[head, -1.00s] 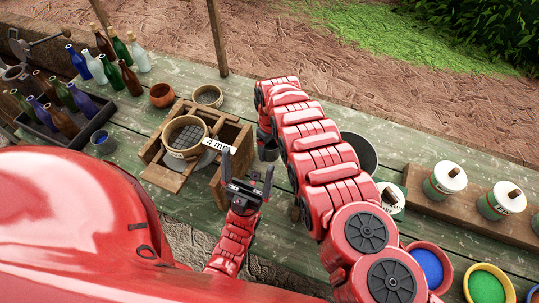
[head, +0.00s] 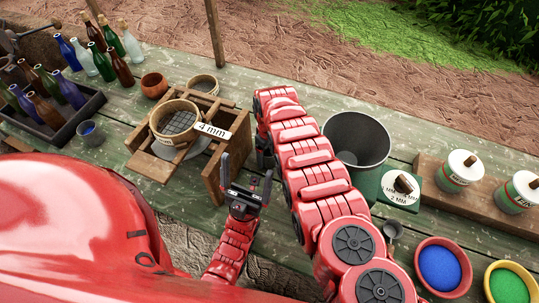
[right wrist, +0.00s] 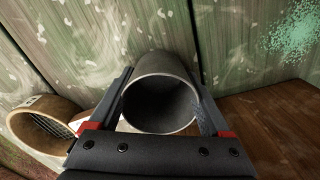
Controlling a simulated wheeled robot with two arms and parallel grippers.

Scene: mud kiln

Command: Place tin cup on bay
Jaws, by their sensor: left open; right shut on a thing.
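A grey metal tin cup (right wrist: 160,95) is between the fingers of my right gripper (right wrist: 163,78) in the right wrist view, its round open mouth facing the camera. My right gripper is shut on it; in the head view my red right arm hides most of both. A wooden stand (head: 212,172) carries a round sieve (head: 158,128) and a "4 mm" label, just left of my right gripper. I cannot tell which part is the bay. My left gripper (head: 246,178) is open and empty, in front of the stand's right side.
A dark bottle crate (head: 75,122) and a blue-filled cup (head: 90,134) are at left. A brown bowl (head: 154,85) is behind the stand. A metal bucket (head: 357,128), lidded jars (head: 462,168) and pigment bowls (head: 440,268) are at right.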

